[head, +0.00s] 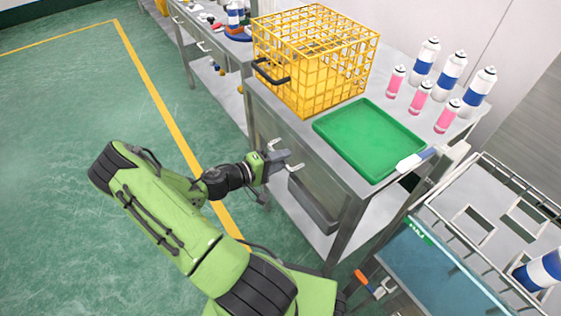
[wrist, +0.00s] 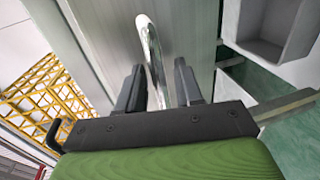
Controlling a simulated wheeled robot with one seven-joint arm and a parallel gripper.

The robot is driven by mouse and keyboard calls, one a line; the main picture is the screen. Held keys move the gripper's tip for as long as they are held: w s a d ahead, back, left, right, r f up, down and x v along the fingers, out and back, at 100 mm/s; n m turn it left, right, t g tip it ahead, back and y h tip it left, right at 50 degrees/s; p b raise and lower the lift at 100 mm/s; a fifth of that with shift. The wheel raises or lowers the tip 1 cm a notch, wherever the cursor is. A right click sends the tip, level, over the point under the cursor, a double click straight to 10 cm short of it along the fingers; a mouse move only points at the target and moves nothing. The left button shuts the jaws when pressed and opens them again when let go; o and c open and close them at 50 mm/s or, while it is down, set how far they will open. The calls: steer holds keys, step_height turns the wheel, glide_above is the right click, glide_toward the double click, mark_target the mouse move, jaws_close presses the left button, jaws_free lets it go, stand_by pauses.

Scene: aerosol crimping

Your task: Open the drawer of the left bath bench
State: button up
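The bench (head: 345,185) beside my gripper has a grey metal drawer front that looks flush with the frame. I cannot tell from the frames whether it is the one called left. Its silver bar handle (wrist: 153,50) runs between my fingers in the wrist view; its end also shows in the head view (head: 296,167). My gripper (wrist: 160,88) is open, one finger on each side of the handle, with small visible gaps. In the head view my gripper (head: 280,157) is at the drawer front, partly covering the handle.
A yellow wire basket (head: 290,82), a green tray (head: 368,138), white-blue cans (head: 449,75) and pink cans (head: 419,97) stand on the bench. A grey bin (head: 313,204) hangs below. Another bench (head: 203,44) stands behind at upper left. Green floor left is clear.

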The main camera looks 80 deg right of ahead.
steer(key=shift+c, duration=0.3)
jaws_close()
